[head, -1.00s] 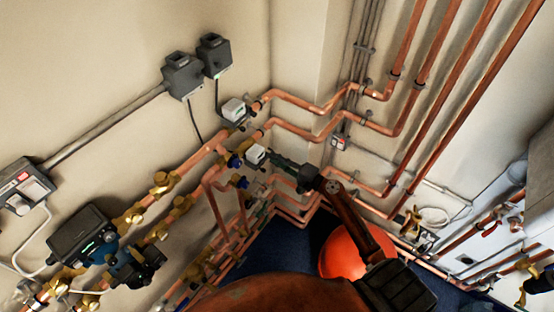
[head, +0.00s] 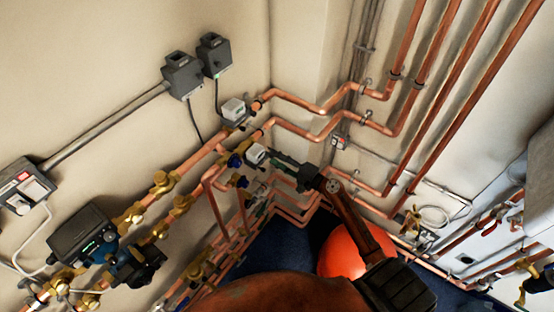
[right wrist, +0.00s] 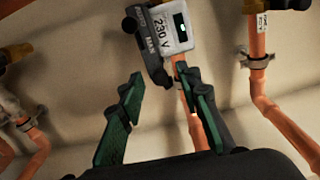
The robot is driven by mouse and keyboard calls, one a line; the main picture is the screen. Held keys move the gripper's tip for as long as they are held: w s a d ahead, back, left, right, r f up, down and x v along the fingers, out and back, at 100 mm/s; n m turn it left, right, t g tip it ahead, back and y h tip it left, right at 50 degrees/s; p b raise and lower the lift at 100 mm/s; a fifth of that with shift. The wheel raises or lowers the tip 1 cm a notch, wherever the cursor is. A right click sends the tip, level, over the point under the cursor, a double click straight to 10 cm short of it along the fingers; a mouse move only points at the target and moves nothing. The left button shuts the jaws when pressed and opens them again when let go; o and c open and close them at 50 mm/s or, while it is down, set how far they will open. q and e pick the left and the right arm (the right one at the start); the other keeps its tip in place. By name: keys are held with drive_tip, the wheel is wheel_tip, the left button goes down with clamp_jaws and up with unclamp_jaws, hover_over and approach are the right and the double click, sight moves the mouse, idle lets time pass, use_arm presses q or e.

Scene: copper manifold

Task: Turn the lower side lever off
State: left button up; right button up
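A white box marked 230 V (right wrist: 172,28) fills the upper middle of the right wrist view, and the lower of two white boxes (head: 256,153) shows in the head view. A dark bar with lettering (right wrist: 149,48) runs along its left side, with a round black knob at its upper end; I cannot tell its exact setting. My right gripper (head: 277,157) is close to the lower box. In the right wrist view its two green fingers (right wrist: 160,82) are spread, with nothing between them, short of the box and bar. My left gripper is not in view.
Copper pipes (head: 293,131) run along both walls near the gripper. The upper white box (head: 233,108) sits just above. Brass valves (head: 165,182) and a dark pump (head: 83,235) are at left. A red rounded vessel (head: 338,255) stands below my right arm.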

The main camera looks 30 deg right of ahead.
drive_tip(key=v, duration=1.2)
drive_tip(key=shift+f, duration=0.1)
